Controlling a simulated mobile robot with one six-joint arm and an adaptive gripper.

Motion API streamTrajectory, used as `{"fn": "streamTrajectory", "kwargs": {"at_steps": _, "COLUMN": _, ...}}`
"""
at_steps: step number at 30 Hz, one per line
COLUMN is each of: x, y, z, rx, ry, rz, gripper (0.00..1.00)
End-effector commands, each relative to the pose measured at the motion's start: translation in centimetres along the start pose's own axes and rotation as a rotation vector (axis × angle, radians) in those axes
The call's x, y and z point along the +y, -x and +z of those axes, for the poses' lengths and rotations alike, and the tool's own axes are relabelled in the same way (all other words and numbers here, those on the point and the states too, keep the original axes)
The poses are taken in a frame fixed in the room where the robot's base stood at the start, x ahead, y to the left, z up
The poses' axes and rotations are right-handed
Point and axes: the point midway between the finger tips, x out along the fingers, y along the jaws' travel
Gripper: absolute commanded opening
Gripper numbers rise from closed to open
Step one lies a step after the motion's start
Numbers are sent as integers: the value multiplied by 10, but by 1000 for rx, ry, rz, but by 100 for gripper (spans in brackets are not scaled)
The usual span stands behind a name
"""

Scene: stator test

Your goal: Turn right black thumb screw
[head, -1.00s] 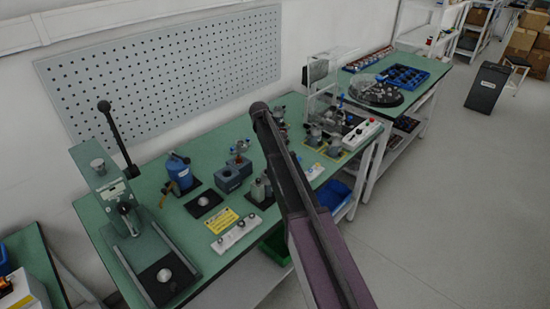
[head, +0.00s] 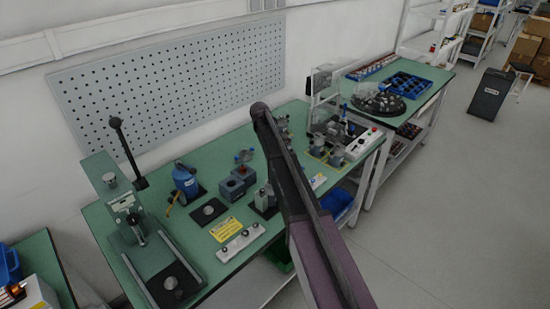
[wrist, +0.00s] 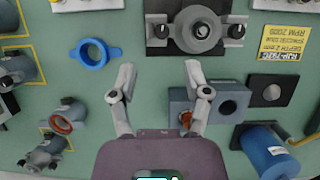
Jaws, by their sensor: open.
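In the wrist view, a grey clamp fixture (wrist: 203,29) on a black base sits at the top centre. Two black thumb screws flank its round middle: one on the left (wrist: 161,31) and one on the right (wrist: 236,31). My gripper (wrist: 159,70) is open and empty, its fingertips short of the fixture in the picture. The right fingertip is nearest the fixture's base; bare green bench shows between the fingers. In the head view, the fixture (head: 265,196) stands just left of my arm, its screws too small to make out. My arm hides the gripper there.
A blue ring (wrist: 92,54) lies left of my gripper. A grey-blue block (wrist: 222,100) with holes and a blue cylinder (wrist: 268,152) stand to the right. More grey fixtures (wrist: 43,151) are at the left edge. A press (head: 133,221) stands at the bench's left end.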

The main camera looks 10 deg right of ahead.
Motion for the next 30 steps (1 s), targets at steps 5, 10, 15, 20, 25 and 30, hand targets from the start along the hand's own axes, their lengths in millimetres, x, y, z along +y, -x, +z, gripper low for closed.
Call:
{"fn": "streamTrajectory", "kwargs": {"at_steps": 5, "x": 0, "y": 12, "z": 1, "rx": 0, "ry": 0, "rz": 0, "gripper": 62}}
{"fn": "streamTrajectory", "kwargs": {"at_steps": 10, "x": 0, "y": 20, "z": 1, "rx": 0, "ry": 0, "rz": 0, "gripper": 62}}
{"fn": "streamTrajectory", "kwargs": {"at_steps": 15, "x": 0, "y": 28, "z": 1, "rx": 0, "ry": 0, "rz": 0, "gripper": 62}}
{"fn": "streamTrajectory", "kwargs": {"at_steps": 20, "x": 0, "y": 36, "z": 1, "rx": 0, "ry": 0, "rz": 0, "gripper": 62}}
{"fn": "streamTrajectory", "kwargs": {"at_steps": 25, "x": 0, "y": 44, "z": 1, "rx": 0, "ry": 0, "rz": 0, "gripper": 62}}
{"fn": "streamTrajectory", "kwargs": {"at_steps": 30, "x": 0, "y": 53, "z": 1, "rx": 0, "ry": 1, "rz": 0, "gripper": 62}}
